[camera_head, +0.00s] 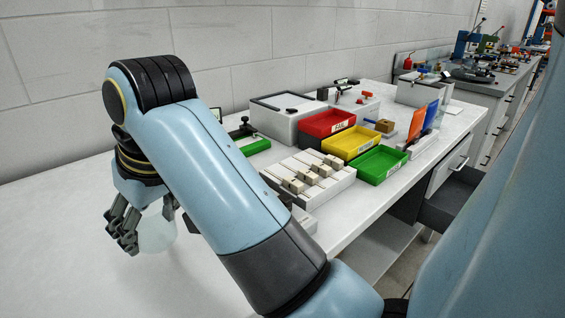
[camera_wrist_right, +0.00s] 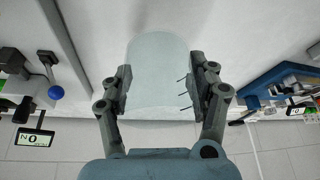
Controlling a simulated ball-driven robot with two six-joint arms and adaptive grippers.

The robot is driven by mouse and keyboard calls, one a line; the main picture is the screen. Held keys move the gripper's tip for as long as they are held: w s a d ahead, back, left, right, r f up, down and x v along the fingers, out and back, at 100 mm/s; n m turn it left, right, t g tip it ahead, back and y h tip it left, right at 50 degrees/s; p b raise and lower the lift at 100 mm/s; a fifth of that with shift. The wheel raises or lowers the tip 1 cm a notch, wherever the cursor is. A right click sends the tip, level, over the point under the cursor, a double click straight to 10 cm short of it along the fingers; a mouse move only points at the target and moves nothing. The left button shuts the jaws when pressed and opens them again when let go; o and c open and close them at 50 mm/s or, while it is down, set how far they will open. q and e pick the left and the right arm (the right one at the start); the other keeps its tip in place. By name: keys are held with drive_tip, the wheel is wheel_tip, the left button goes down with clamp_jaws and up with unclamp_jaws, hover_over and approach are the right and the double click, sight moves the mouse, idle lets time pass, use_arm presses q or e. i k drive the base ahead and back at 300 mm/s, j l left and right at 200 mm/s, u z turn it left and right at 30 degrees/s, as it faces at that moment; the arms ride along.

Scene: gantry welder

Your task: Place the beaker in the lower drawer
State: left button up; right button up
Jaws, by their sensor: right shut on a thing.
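The beaker (camera_head: 158,234) is clear, pale and see-through, at the left of the head view over the white tabletop; I cannot tell whether it touches it. My right gripper (camera_head: 148,228) is shut on the beaker, with fingers on either side. In the right wrist view the beaker (camera_wrist_right: 158,75) sits between the two fingers of my right gripper (camera_wrist_right: 160,88). An open dark grey drawer (camera_head: 447,212) sticks out under the bench at the right, below a light drawer front (camera_head: 446,168). Its inside is mostly hidden. My left gripper is out of view.
Red (camera_head: 327,124), yellow (camera_head: 352,143) and green (camera_head: 380,164) bins stand on the bench beside a white rack (camera_head: 312,180) with several blocks. Behind them is a grey-white box (camera_head: 287,118). The tabletop at left is clear (camera_head: 50,240). My right arm hides part of the bench.

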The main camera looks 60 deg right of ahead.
sight(453, 204)
drive_tip(key=k+z, duration=0.1)
drive_tip(key=z, duration=0.3)
drive_tip(key=k+z, duration=0.15)
drive_tip(key=z, duration=0.2)
drive_tip(key=k+l+z, duration=0.1)
drive_tip(key=z, duration=0.3)
drive_tip(key=i+l+z, duration=0.25)
drive_tip(key=l, duration=0.3)
drive_tip(key=i+l+z, duration=0.2)
drive_tip(key=l, duration=0.3)
drive_tip(key=i+l+z, duration=0.25)
drive_tip(key=i+l, duration=0.35)
drive_tip(key=i, duration=0.2)
drive_tip(key=i+l, duration=0.15)
drive_tip(key=i, duration=0.25)
